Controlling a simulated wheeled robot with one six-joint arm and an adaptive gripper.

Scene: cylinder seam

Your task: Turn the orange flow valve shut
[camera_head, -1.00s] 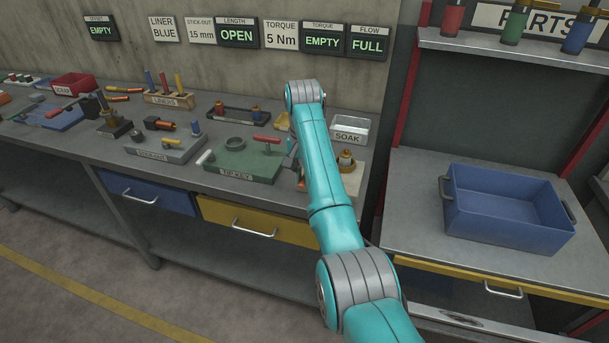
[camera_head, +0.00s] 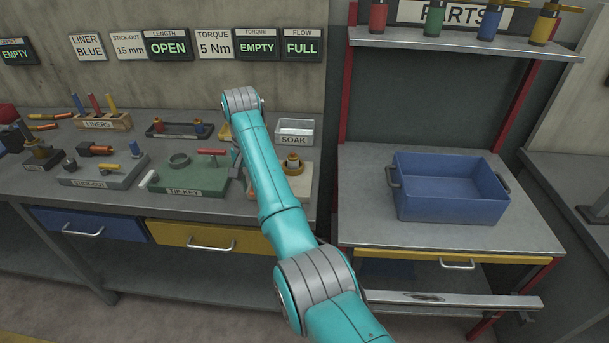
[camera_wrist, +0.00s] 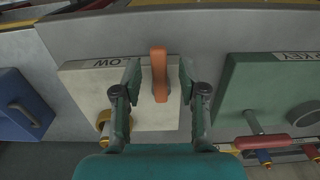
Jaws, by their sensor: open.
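The orange flow valve handle (camera_wrist: 159,74) stands up from a pale plate (camera_wrist: 90,88) whose label shows upside down in the wrist view, partly covered. My gripper (camera_wrist: 159,80) is open, with one finger on each side of the handle. Gaps show between the handle and both fingers. In the head view my arm hides most of the valve and gripper; the pale plate (camera_head: 303,188) shows to the right of the arm. The flow sign (camera_head: 302,47) on the wall reads FULL.
A brass-coloured fitting (camera_wrist: 103,121) sits on the same plate, close to one finger. The green tip key plate (camera_wrist: 240,95) with a red-handled tool (camera_wrist: 262,143) lies to the right in the wrist view. A soak tray (camera_head: 294,132) stands behind; a blue bin (camera_head: 450,205) is at right.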

